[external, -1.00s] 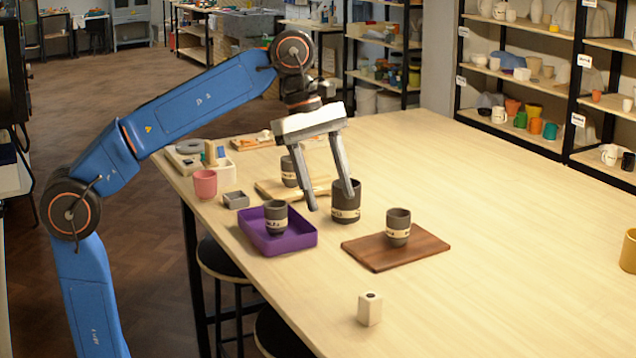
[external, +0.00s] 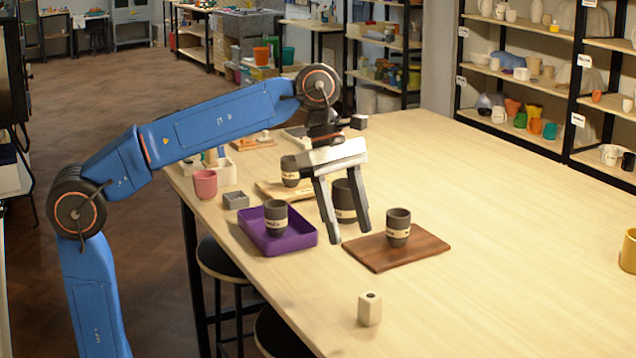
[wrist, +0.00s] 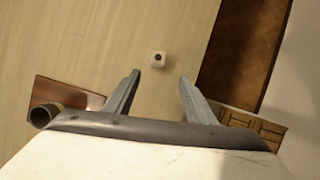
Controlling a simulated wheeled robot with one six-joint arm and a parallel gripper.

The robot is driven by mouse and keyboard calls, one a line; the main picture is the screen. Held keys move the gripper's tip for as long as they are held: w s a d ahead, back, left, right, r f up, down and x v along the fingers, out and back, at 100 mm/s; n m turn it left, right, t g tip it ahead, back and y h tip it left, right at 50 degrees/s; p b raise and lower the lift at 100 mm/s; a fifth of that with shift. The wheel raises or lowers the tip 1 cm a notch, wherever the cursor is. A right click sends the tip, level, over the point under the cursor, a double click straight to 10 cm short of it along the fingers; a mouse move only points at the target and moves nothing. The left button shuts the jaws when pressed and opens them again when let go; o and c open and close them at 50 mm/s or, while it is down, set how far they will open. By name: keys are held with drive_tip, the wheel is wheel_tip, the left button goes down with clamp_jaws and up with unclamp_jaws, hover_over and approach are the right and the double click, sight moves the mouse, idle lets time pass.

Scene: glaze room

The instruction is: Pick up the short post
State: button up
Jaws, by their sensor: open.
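The short post (external: 369,309) is a small off-white block with a dark hole in its top. It stands upright and alone near the table's front edge. In the wrist view the short post (wrist: 158,59) shows ahead of the fingers, roughly between their lines and apart from them. My gripper (external: 350,236) is open and empty, pointing down above the table, up and behind the post in the external view. Its two fingers (wrist: 157,90) show spread in the wrist view.
A wooden board (external: 420,252) with a dark cup (external: 398,227) lies near my gripper. A purple tray (external: 300,240) holds another dark cup (external: 276,217). A larger dark cup (external: 343,196) stands behind the fingers.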

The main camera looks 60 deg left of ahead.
sight(368, 294)
drive_tip(key=x, duration=1)
drive_tip(key=shift+d+f, duration=0.1)
drive_tip(key=shift+f, duration=0.3)
drive_tip(key=shift+w+x, duration=0.15)
drive_tip(key=shift+x, duration=1.35)
drive_tip(key=shift+w+x, duration=0.15)
drive_tip(key=shift+x, duration=1.4)
drive_tip(key=c, duration=1.2)
drive_tip(key=shift+r, duration=0.1)
